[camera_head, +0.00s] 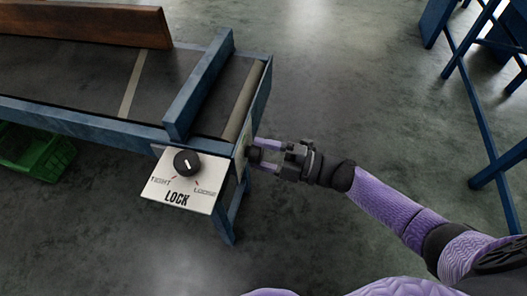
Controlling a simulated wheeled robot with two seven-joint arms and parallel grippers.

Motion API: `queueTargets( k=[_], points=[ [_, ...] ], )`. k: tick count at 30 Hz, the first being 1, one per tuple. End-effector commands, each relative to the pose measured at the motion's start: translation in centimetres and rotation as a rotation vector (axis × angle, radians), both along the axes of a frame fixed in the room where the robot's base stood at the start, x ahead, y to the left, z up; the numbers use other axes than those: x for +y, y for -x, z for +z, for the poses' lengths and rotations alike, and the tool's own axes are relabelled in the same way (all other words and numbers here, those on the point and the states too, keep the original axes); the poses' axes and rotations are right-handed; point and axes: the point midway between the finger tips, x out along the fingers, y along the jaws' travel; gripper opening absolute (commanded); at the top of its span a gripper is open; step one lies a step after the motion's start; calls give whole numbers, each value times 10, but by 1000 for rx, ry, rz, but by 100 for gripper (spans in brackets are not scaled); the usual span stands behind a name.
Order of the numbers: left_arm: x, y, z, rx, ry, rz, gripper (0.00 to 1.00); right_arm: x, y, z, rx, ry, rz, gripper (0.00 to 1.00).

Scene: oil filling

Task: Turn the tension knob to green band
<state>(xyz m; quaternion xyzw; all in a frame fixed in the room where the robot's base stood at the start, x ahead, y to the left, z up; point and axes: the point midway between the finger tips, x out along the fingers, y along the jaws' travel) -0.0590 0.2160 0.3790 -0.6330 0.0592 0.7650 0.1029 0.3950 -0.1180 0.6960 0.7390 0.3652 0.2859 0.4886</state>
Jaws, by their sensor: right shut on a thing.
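My right gripper (268,154) reaches in from the right to the right end of a blue-framed conveyor. It is shut on a small dark knob (254,155) on the conveyor's end side. A pale panel with some green (242,147) shows edge-on behind this knob, so its bands and the knob's pointer cannot be read. A second black knob (187,163) with a white mark sits on the white front plate (177,186), labelled LOCK, TIGHT and LOOSE. My left gripper is not in view.
The conveyor belt (75,70) carries a brown wooden board (85,20) at the back. A blue crossbar (198,82) spans the belt near its end roller (246,100). A green crate (35,150) is on the floor at left. Blue frame legs (480,125) stand at right; floor between is clear.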

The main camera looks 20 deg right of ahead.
Motion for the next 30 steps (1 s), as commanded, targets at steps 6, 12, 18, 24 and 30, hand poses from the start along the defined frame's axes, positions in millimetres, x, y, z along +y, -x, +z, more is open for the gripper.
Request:
queueTargets(
  k=[6, 12, 18, 24, 30],
  points=[
    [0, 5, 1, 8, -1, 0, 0, 0, 0, 0, 0, 0, -1, 95],
    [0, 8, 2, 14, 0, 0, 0, 0, 0, 0, -1, 1, -1, 98],
    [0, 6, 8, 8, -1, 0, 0, -21, 14, -1, 3, 3, -3, 98],
    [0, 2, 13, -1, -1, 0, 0, -62, 43, -4, 3, 3, -3, 98],
    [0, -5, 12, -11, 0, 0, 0, -81, 56, -7, 1, 1, -2, 98]
  ],
)
